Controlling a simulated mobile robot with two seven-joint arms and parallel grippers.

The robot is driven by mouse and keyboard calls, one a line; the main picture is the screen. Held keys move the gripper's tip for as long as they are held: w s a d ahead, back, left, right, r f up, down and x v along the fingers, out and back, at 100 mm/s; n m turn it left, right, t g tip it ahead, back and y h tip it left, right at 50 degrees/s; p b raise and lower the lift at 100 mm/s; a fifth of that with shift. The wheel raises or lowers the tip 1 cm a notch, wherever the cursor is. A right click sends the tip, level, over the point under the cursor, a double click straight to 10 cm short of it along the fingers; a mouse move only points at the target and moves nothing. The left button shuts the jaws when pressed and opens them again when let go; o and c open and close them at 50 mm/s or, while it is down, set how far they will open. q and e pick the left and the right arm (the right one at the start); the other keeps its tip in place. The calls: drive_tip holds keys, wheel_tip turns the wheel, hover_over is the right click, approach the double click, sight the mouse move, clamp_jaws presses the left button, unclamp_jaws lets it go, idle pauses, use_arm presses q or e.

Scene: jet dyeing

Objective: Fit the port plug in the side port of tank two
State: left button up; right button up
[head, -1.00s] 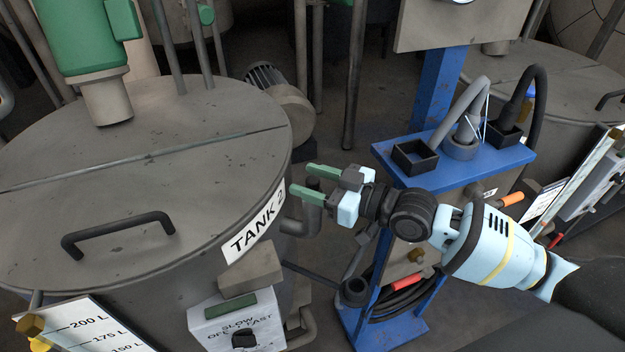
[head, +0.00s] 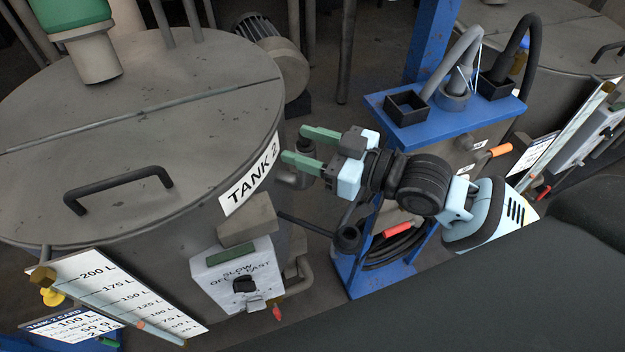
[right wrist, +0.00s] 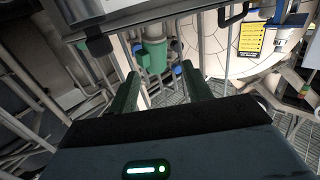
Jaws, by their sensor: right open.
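Tank two (head: 140,130) is the grey round vessel at the left of the head view, with a "TANK 2" label (head: 250,175) on its side. A grey pipe fitting (head: 293,180) stands out from its right side, partly behind my gripper; I cannot tell whether it is the side port. My right gripper (head: 296,144) is open, its green fingers pointing left at the tank's side near the label. Nothing shows between the fingers, which also appear in the right wrist view (right wrist: 163,88). I cannot make out the port plug. My left gripper is out of view.
A control box (head: 238,275) and level board (head: 120,295) are at the tank's front. A blue stand (head: 400,135) with black square holders (head: 405,107) and hoses stands right of my gripper. A black round piece (head: 347,238) sits low by the stand.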

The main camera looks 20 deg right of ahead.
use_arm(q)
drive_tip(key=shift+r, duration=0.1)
use_arm(e)
drive_tip(key=s+a, duration=0.2)
drive_tip(key=s, duration=0.6)
drive_tip(key=shift+a+r, duration=0.15)
drive_tip(key=shift+r, duration=0.3)
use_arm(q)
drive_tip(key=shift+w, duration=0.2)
use_arm(e)
drive_tip(key=shift+s, duration=0.1)
